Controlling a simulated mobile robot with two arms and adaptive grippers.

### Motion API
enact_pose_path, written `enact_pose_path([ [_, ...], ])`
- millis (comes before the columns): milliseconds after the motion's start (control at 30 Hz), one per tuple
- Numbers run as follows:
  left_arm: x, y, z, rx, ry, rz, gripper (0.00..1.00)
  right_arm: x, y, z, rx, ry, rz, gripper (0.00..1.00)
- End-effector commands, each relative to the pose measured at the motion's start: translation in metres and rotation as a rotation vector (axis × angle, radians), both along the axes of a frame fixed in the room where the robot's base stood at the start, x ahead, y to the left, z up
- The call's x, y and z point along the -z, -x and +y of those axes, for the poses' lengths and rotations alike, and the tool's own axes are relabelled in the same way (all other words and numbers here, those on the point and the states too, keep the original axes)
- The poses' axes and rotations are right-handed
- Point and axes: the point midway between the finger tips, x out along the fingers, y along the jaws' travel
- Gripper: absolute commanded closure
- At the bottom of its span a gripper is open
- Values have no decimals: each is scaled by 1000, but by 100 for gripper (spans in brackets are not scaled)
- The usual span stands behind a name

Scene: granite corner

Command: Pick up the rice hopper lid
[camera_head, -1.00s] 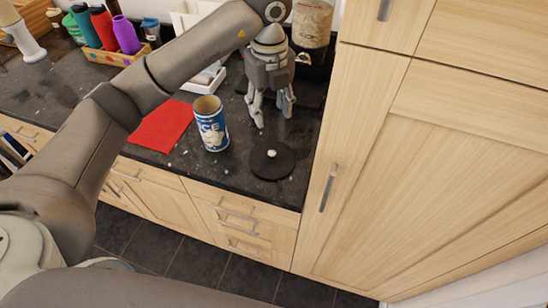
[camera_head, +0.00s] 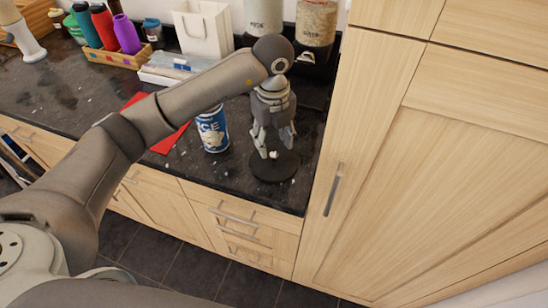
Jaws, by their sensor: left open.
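The rice hopper lid (camera_head: 275,171) is a flat black disc with a small white knob (camera_head: 274,155). It lies on the dark granite counter near the front edge, just left of the tall wooden cabinet. My left gripper (camera_head: 274,150) points down over the lid, with its fingers apart on either side of the knob. Whether the fingers touch the knob cannot be told. My right gripper is not in view.
A blue and white can (camera_head: 212,132) stands left of the lid, partly behind my left arm. A red cloth (camera_head: 168,141) lies farther left. Grain hoppers (camera_head: 315,24) stand at the back. The tall cabinet (camera_head: 425,150) bounds the counter on the right.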

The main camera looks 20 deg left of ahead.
Motion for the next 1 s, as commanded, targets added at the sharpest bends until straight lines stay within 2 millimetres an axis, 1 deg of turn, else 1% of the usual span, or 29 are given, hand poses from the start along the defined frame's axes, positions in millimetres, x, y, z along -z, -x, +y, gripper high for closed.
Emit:
enact_pose_path([
  [33,3,1,0,0,-1,4,52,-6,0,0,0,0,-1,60],
  [167,22,4,-2,1,-1,6,52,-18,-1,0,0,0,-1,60],
  [300,41,3,-2,0,0,3,52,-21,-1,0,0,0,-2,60],
  [400,47,2,-2,1,-1,1,52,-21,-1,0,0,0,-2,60],
  [600,48,2,-2,1,0,0,52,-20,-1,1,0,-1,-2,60],
  [667,48,2,-2,1,0,0,59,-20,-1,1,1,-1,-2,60],
  [900,47,2,-2,1,0,0,90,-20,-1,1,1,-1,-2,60],
  [1000,47,2,-2,1,0,0,100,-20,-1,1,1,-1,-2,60],
])
